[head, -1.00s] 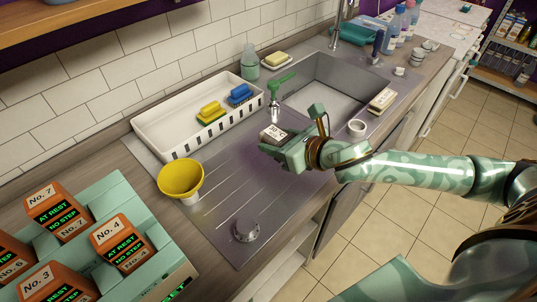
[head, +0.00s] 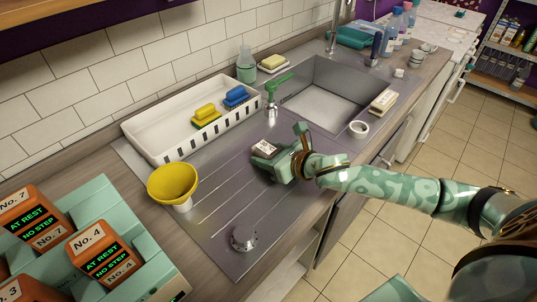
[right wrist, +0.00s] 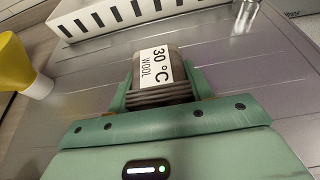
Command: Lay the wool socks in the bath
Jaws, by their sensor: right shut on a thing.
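The wool socks (right wrist: 160,72) are a grey folded bundle with a white label reading "30 °C WOOL". They also show in the head view (head: 265,147). My right gripper (head: 270,158) is shut on them, with one finger on each side of the bundle in the right wrist view (right wrist: 160,90). Nothing in view is labelled as a bath; the steel sink basin (head: 325,100) lies beyond the gripper and looks empty. My left gripper is not in view.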

